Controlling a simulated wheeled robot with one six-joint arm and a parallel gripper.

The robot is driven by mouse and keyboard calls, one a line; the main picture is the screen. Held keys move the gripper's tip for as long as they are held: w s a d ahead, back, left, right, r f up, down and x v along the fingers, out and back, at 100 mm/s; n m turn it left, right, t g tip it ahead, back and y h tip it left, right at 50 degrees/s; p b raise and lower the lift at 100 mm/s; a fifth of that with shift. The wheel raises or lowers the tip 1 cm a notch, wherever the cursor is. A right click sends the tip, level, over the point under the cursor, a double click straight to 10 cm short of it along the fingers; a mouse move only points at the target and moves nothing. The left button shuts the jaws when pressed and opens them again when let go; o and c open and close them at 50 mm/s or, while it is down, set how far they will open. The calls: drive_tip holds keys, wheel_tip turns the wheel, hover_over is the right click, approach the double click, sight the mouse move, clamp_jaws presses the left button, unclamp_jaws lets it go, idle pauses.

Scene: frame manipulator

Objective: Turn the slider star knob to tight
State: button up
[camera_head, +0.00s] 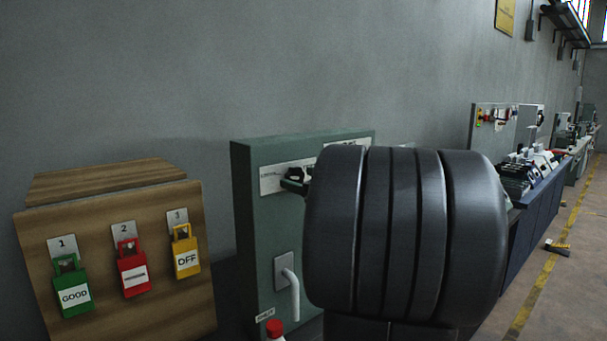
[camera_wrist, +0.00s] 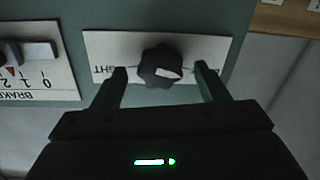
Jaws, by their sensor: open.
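The black star knob (camera_wrist: 160,57) with a white mark sits on a white label plate (camera_wrist: 105,43) in the wrist view. The lettering is upside down; "GHT" shows to the left of the knob, and the right-hand word is mostly hidden. The white mark lies toward the knob's right side. My gripper (camera_wrist: 160,68) is open, with one dark green finger on each side of the knob. A gap shows on both sides; I cannot tell how deep the fingers reach. In the head view the plate (camera_head: 270,181) shows on the green panel, but my dark arm hides most of that area.
A brake scale plate (camera_wrist: 45,88) with a grey slider lies left of the knob in the wrist view. In the head view, a grey bent handle (camera_head: 292,295) is below on the green panel (camera_head: 258,225). A wooden board (camera_head: 100,235) with coloured padlocks stands left.

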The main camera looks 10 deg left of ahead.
drive_tip(key=shift+w+a, duration=0.15)
drive_tip(key=shift+a, duration=0.1)
drive_tip(key=c, duration=1)
